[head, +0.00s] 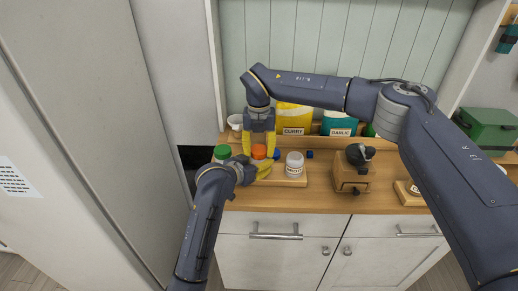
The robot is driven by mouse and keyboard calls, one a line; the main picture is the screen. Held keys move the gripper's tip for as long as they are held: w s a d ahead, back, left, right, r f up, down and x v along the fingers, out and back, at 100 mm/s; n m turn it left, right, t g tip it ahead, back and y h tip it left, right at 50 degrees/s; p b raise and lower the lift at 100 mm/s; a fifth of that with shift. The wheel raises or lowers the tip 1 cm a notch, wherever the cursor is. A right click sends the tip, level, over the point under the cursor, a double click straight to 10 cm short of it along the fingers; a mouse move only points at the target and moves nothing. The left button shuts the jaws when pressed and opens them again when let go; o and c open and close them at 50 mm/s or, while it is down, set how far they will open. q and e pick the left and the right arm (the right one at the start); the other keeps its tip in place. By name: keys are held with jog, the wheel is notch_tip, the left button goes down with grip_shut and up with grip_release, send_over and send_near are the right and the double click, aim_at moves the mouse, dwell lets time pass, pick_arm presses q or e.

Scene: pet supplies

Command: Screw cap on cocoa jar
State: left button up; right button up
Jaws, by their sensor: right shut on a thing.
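An orange cap (259,152) shows between the yellow fingertips of my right gripper (259,150), which points straight down from above and is shut on it. My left gripper (262,167) comes in low from the left, with yellow fingers just below the orange cap. A jar body under the cap is mostly hidden by the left gripper, so I cannot tell whether the cap sits on it. Whether the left fingers are closed is too small to tell.
A white jar (294,166) stands to the right on a wooden tray (292,182), with a small blue cap (309,154) beside it. A green lid (222,152) is at left. A wooden grinder (352,174) stands right. Yellow (294,118) and teal (340,122) packs stand behind.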

jog(key=o, duration=0.8)
jog(key=shift+r, duration=2.2)
jog(key=shift+o, duration=0.4)
